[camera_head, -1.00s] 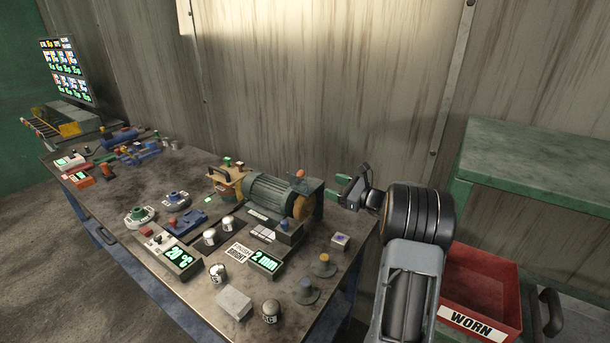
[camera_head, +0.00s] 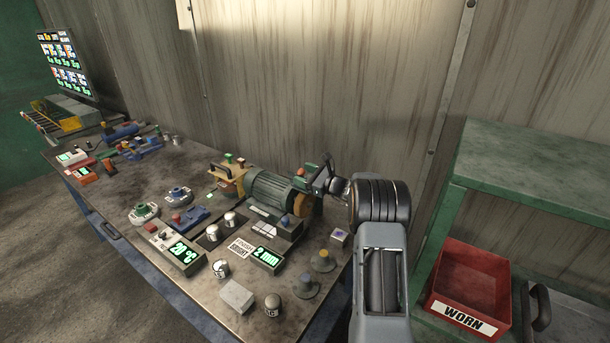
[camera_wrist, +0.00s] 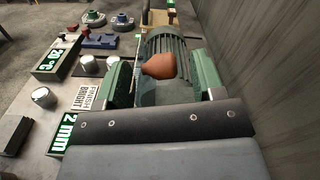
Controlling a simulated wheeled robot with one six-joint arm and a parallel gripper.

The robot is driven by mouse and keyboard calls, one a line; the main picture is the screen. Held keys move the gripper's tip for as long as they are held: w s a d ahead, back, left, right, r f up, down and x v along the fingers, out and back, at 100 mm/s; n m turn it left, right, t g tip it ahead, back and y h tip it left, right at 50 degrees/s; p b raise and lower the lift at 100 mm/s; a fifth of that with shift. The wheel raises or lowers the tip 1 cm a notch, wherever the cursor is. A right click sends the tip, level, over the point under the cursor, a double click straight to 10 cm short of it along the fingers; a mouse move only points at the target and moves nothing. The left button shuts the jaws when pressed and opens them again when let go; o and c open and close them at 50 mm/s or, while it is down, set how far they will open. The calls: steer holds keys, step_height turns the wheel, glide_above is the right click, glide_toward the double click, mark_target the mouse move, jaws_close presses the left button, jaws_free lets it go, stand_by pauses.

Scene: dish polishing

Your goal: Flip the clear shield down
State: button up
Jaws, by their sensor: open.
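The polishing machine has a ribbed green motor (camera_head: 268,190), which also shows in the wrist view (camera_wrist: 168,42). An orange knob (camera_head: 300,172) sits at the machine's right end. In the wrist view the orange knob (camera_wrist: 158,66) appears between my two green fingers, apart from both. I cannot make out the clear shield itself or its angle. My gripper (camera_head: 317,176) is open and empty, just above the machine's right end.
The bench holds a "2 mm" display (camera_head: 266,258), a "20 °C" display (camera_head: 183,252), several metal cylinders and a pale block (camera_head: 237,296). A corrugated wall (camera_head: 330,90) stands close behind. A red WORN bin (camera_head: 468,285) and a green shelf (camera_head: 530,165) are at right.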

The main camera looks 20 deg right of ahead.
steer(key=shift+c, duration=0.3)
jaws_close()
